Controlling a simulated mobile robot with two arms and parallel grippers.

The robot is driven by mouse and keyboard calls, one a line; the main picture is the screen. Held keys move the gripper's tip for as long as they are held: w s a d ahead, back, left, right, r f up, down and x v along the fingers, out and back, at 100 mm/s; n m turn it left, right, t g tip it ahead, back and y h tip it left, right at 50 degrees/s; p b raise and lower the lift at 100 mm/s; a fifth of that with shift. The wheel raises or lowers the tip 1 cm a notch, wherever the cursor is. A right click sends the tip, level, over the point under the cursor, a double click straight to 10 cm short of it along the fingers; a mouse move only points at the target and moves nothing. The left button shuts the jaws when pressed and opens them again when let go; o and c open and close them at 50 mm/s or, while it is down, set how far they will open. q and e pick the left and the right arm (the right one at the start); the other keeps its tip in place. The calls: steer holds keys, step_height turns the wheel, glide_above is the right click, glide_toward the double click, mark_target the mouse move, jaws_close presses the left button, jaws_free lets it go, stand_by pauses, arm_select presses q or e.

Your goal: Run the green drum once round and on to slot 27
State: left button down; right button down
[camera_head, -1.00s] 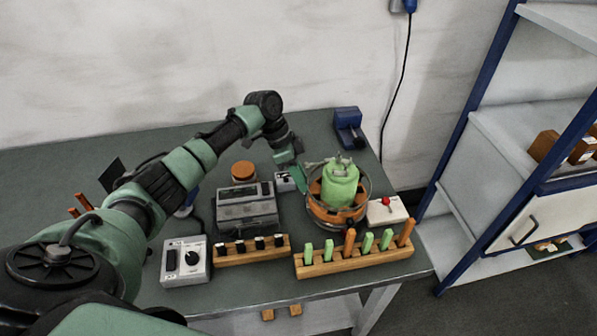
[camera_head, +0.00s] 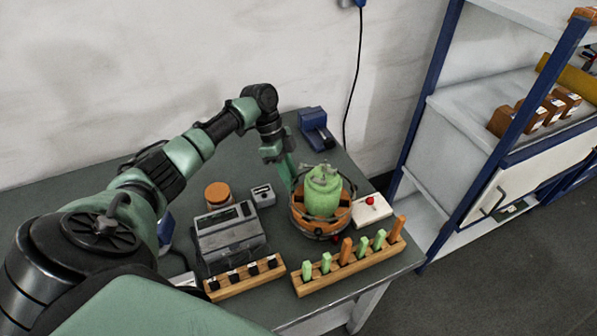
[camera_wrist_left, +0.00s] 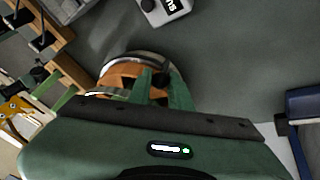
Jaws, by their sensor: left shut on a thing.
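The green drum (camera_head: 323,196) stands upright in a round orange base (camera_head: 318,221) with a metal ring, near the right end of the bench. My left gripper (camera_head: 290,178) reaches down at the left side of this base. In the left wrist view its two green fingers (camera_wrist_left: 164,92) are at the rim of the orange base (camera_wrist_left: 118,76). They are shut on a small dark knob (camera_wrist_left: 160,79) there, partly hidden by the fingers. The green drum itself cannot be made out in the wrist view. I cannot read any slot number. My right gripper is not in view.
A wooden rack (camera_head: 350,268) with green and orange pegs stands in front of the drum. A white box with a red button (camera_head: 371,210) is to its right. A grey device (camera_head: 230,237), small grey box (camera_head: 263,195) and blue tool (camera_head: 317,128) are nearby.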

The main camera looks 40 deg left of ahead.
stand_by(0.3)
arm_select(q)
steer(key=c, duration=1.3)
jaws_free()
steer(key=shift+a+r, duration=0.1)
steer(key=shift+r, duration=0.15)
steer(key=b+v, duration=0.2)
steer(key=v, duration=0.5)
steer(key=shift+r, duration=0.15)
